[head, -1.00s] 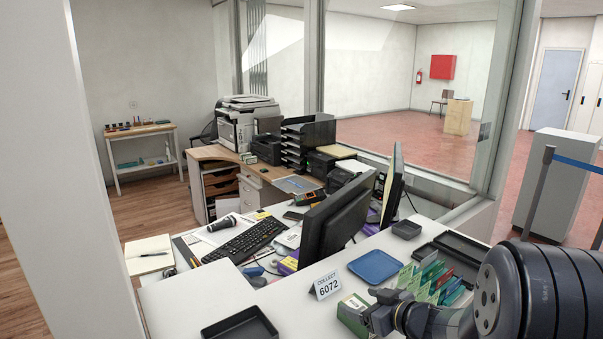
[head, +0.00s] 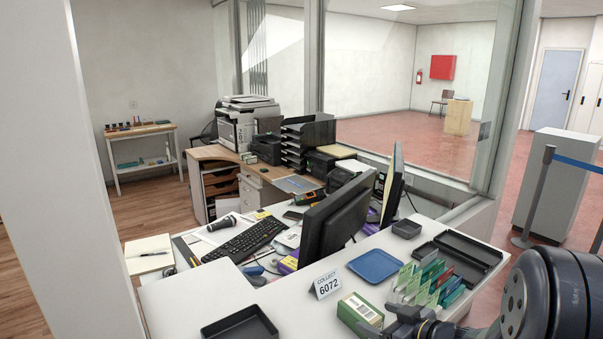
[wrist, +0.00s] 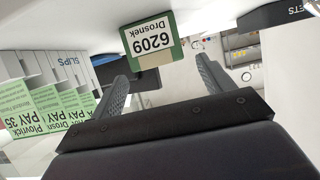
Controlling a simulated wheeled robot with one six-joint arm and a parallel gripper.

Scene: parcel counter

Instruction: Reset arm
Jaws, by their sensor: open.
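My gripper (head: 396,322) is at the bottom right of the head view, just right of a green-and-white box (head: 361,311) on the white counter (head: 300,318). In the wrist view my gripper (wrist: 162,70) has its two fingers spread apart with nothing held between them. The box (wrist: 150,42), labelled "6209 Drosnek", shows beyond the fingertips, apart from them. Part of my gripper is cut off by the bottom edge of the head view.
Green and red card slips (head: 430,282) stand in a holder close behind my gripper. A blue tray (head: 375,265), a "COLLECT 6072" sign (head: 327,284), dark trays (head: 458,252) and a monitor (head: 335,218) stand nearby. A black tray (head: 240,327) lies at the front left.

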